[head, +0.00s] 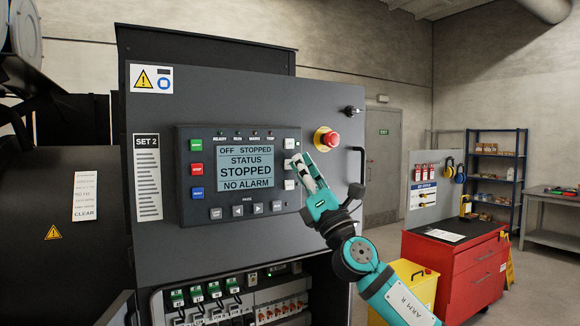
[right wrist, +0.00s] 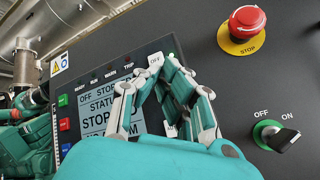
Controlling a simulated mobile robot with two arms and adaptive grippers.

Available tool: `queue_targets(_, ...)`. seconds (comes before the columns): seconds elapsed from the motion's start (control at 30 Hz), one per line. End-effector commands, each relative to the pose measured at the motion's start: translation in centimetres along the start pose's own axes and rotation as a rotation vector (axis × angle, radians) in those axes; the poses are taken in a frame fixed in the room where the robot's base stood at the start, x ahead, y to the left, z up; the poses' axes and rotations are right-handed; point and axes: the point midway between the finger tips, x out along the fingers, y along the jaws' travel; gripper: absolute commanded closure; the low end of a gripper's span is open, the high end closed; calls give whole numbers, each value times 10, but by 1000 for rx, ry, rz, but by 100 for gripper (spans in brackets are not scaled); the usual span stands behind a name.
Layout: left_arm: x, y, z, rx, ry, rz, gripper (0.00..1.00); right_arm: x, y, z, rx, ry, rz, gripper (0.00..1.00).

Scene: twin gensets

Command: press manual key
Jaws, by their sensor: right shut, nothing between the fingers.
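The controller panel (head: 240,206), marked SET 2 beside it, has a lit screen (head: 246,168) reading OFF STOPPED, STATUS STOPPED, NO ALARM. A column of pale keys runs down the screen's right side. The top one (head: 290,144) reads OFF in the right wrist view (right wrist: 155,60). A lower key (head: 289,184) shows too, but its label is too small to read. My right gripper (head: 299,162) is shut and empty, its fingertips at the middle of this column, hiding part of it. I cannot tell whether they touch a key. My left gripper is not in view.
A red emergency stop (head: 331,139) sits up and right of the gripper, with a door handle (head: 356,172) beside my arm. An OFF/ON switch (right wrist: 277,135) is at right in the wrist view. A yellow box (head: 410,280) and red cabinet (head: 470,265) stand right.

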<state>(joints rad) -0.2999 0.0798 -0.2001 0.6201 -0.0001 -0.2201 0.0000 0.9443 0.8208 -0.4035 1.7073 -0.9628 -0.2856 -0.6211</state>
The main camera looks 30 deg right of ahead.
Motion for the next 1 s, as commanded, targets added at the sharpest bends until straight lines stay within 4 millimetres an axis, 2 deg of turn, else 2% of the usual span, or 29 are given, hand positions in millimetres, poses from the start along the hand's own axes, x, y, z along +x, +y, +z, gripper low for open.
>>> queue_targets(0.67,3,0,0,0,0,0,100,4,-3,-4,0,0,0,100)
queue_targets(1.0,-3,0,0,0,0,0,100,-5,4,4,-1,0,0,100)
